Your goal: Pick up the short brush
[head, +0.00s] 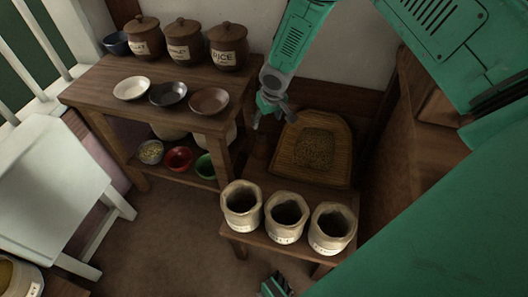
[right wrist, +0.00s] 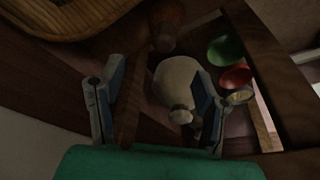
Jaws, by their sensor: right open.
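I cannot make out a short brush for certain in either view. My right gripper (head: 270,112) hangs by the right end of the wooden table, left of the wooden tray with grain. In the right wrist view its two fingers (right wrist: 158,98) are wide apart with nothing held between them. Beyond them show a pale rounded vessel with a knob (right wrist: 178,82) and a dark reddish-brown object (right wrist: 166,22), too dim to name. A small green and grey part at the bottom of the head view looks like my left gripper (head: 275,287); its fingers are not clear.
The wooden table (head: 98,82) holds lidded jars (head: 184,47) and shallow bowls (head: 168,94). Coloured bowls (head: 179,159) stand on its lower shelf. Three open pots (head: 286,217) stand on a low bench, before the grain tray (head: 336,178). A white chair (head: 45,190) is at left.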

